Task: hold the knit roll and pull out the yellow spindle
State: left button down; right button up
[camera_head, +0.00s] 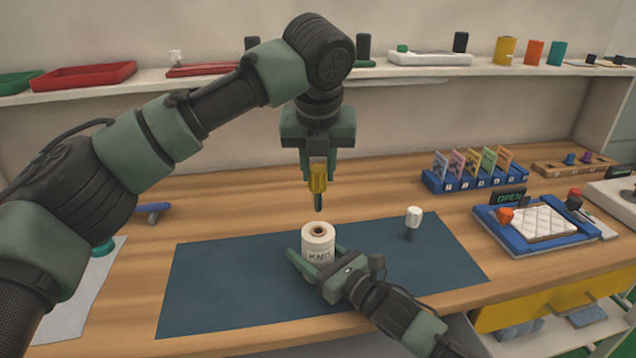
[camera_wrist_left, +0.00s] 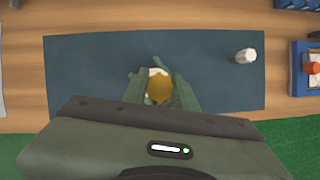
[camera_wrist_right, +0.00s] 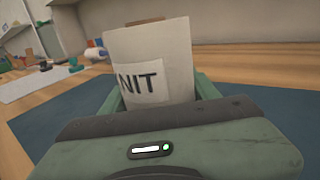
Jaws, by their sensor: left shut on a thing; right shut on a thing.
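The white knit roll (camera_head: 318,240), labelled KNIT, stands upright on the dark blue mat (camera_head: 215,275). Its brown core hole shows open at the top. My right gripper (camera_head: 310,262) is shut around the lower part of the roll; the right wrist view shows the roll (camera_wrist_right: 150,60) between its fingers. The yellow spindle (camera_head: 317,178) has a dark lower tip and hangs upright above the roll, clear of it. My left gripper (camera_head: 318,165) is shut on its yellow top. In the left wrist view the spindle (camera_wrist_left: 158,88) covers most of the roll.
A small white-topped object (camera_head: 413,217) stands on the mat to the right of the roll. A blue card rack (camera_head: 475,180) and a blue tray with a quilted white pad (camera_head: 540,222) lie further right. The mat's left part is clear.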

dwell(0.4)
jog(key=o, duration=1.8)
jog(key=shift+o, duration=0.2)
